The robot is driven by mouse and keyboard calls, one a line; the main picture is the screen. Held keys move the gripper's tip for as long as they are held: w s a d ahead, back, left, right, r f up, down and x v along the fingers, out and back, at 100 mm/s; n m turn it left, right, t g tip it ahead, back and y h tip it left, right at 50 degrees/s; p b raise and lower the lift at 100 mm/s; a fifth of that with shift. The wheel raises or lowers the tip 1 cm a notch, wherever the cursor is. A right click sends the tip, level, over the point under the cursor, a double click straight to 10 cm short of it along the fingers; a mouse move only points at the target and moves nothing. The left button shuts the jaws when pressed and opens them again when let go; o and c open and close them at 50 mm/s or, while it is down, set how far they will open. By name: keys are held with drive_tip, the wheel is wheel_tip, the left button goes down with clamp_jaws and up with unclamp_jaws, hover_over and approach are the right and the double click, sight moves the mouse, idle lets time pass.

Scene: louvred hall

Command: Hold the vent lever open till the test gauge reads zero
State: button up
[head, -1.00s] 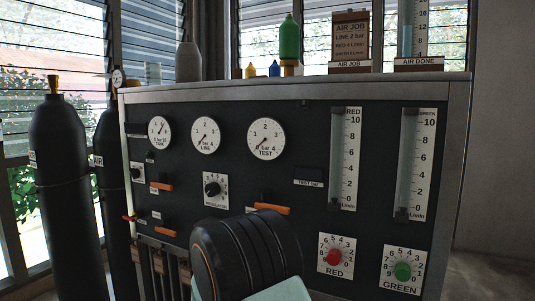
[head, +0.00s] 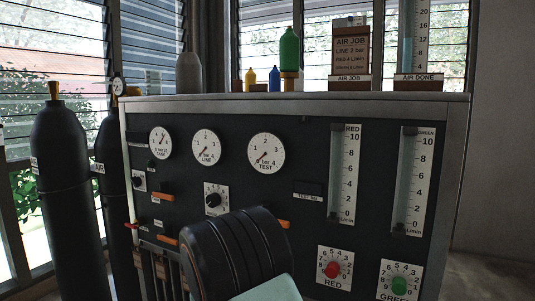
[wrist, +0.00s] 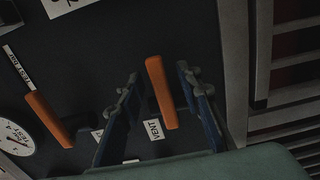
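The orange vent lever (wrist: 160,92) stands between the two fingers of my gripper (wrist: 160,98) in the wrist view, beside the VENT label (wrist: 153,130). My gripper is open, with a finger on each side of the lever and a visible gap to each. In the head view my arm hides the gripper and the vent lever. The round white test gauge (head: 266,153) shows its needle pointing to the lower left, near the zero end; the exact reading is too small to tell. Part of it also shows in the wrist view (wrist: 12,138).
Another orange lever (wrist: 48,118) lies left of my fingers in the wrist view. A grey panel edge (wrist: 235,70) and slats are close on the right. The red knob (head: 333,270) and green knob (head: 399,286) are right of my arm in the head view. Dark cylinders (head: 68,180) stand left.

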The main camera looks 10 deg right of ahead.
drive_tip(key=b+v, duration=0.1)
drive_tip(key=v, duration=0.6)
drive_tip(key=shift+b, duration=0.35)
drive_tip(key=v, duration=1.2)
